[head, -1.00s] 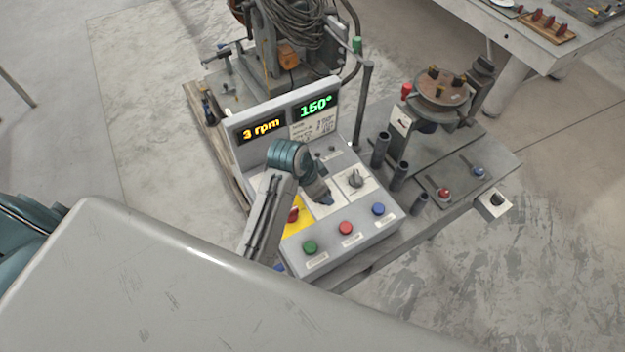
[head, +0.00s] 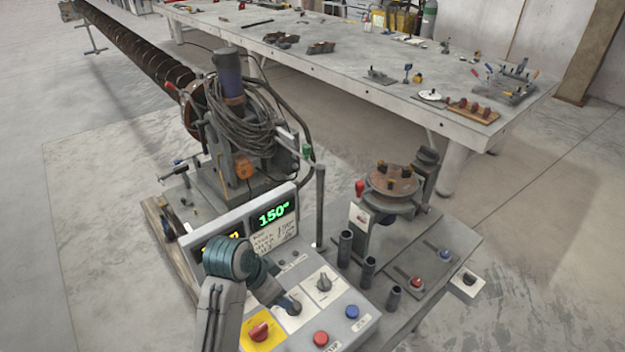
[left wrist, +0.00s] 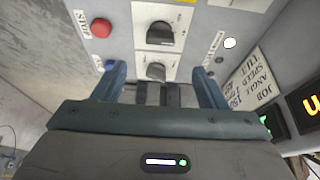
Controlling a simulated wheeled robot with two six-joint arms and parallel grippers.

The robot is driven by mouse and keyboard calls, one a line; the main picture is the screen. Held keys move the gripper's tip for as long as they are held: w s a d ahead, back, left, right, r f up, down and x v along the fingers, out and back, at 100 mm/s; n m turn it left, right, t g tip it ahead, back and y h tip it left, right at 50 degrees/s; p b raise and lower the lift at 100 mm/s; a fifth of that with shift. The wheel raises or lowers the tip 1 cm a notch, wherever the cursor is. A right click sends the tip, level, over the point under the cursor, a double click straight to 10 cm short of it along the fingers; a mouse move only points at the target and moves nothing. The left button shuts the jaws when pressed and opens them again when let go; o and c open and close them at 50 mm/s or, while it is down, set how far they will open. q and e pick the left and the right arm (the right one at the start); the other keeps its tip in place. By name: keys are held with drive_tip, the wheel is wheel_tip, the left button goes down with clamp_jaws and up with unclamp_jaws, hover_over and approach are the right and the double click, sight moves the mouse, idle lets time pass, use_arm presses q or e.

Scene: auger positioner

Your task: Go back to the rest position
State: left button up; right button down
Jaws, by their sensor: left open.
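My left gripper (head: 280,290) comes in from the bottom of the head view and points down at the control panel (head: 340,318). It is at the lower selector knob (head: 291,304). In the left wrist view its two blue fingers (left wrist: 158,72) are spread apart, one on each side of this dark knob (left wrist: 156,72). I cannot tell whether they touch it. A second dark knob (left wrist: 160,34) sits beyond it. The green display (head: 274,213) reads 150°. The orange display (head: 220,240) is mostly hidden by my arm. My right gripper is not in view.
The panel has a red knob on yellow (head: 259,330), a red button (head: 320,338) and a blue button (head: 352,311). Several dark upright tubes (head: 368,270) and a round fixture (head: 392,183) stand to the right. A long workbench (head: 350,70) is behind. Open floor lies left.

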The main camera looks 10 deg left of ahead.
use_arm(q)
drive_tip(key=s+a+f+n, duration=0.1)
drive_tip(key=s, duration=0.2)
drive_tip(key=s+a+f+n+y, duration=0.1)
drive_tip(key=s+a+f, duration=0.1)
drive_tip(key=s+a+f+n, duration=0.1)
drive_tip(key=s, duration=0.2)
drive_tip(key=shift+s+a+f+y, duration=0.35)
drive_tip(key=shift+a+y, duration=0.05)
drive_tip(key=s+a+n+y, duration=0.2)
drive_tip(key=s+a+n, duration=0.25)
drive_tip(key=s, duration=0.65)
wheel_tip(320, 180, down, 35)
drive_tip(key=a+g+b, duration=0.1)
drive_tip(key=a+b, duration=0.2)
drive_tip(key=b, duration=0.3)
drive_tip(key=s+f+b, duration=0.2)
drive_tip(key=s+f, duration=0.7)
drive_tip(key=f, duration=0.4)
drive_tip(key=s+a+f+g+b, duration=0.1)
drive_tip(key=s+f+b, duration=0.2)
drive_tip(key=s+f, duration=0.6)
wheel_tip(320, 180, down, 5)
drive_tip(key=shift+s+a+f+b, duration=0.1)
drive_tip(key=shift+s+a+b, duration=0.05)
drive_tip(key=shift+s+b, duration=0.25)
